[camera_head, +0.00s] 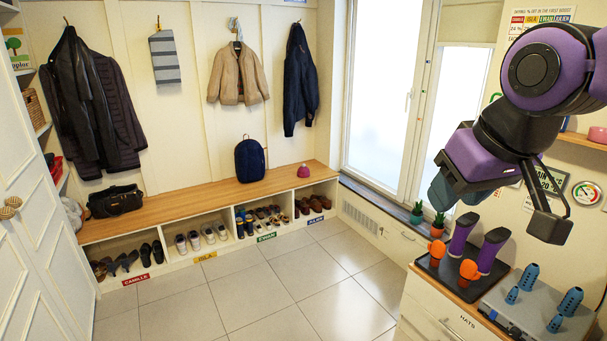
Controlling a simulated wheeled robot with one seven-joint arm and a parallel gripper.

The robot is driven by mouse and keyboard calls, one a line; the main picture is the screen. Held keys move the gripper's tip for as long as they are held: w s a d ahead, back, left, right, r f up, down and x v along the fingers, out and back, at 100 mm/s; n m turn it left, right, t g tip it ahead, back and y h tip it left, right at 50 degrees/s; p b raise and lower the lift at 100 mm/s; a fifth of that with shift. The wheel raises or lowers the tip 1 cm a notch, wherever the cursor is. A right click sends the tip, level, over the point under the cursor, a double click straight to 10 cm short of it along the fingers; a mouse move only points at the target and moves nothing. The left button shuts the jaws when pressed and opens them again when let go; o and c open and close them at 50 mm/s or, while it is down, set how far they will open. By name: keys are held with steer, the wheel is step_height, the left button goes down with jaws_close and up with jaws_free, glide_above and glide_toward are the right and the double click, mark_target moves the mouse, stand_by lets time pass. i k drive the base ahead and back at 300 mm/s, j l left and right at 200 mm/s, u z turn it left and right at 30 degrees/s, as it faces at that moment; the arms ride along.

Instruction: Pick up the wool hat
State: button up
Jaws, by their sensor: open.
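The wool hat (305,170) is a small pink knitted hat with a bobble on top. It sits on the right end of the wooden bench (215,197), apart from the navy backpack to its left. My gripper (495,212) is at the upper right, high above the cabinet on the right side. It is open, with nothing seen between its fingers, and is far from the hat.
Cubbies with shoes run under the bench. A navy backpack (250,160) and black bag (116,201) stand on it; coats hang above. A right-hand cabinet carries a dark tray (436,262) and a grey box (540,305) with upright pegs. The tiled floor (270,275) is clear.

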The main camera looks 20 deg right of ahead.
mark_target(302, 172)
steer(key=i+z, duration=0.15)
steer(key=z, duration=0.25)
steer(key=i, duration=3.9)
steer(key=i+z, duration=0.15)
steer(key=i, duration=0.65)
steer(key=i+j+z, duration=0.1)
steer(key=i, duration=0.7)
steer(key=j, duration=0.1)
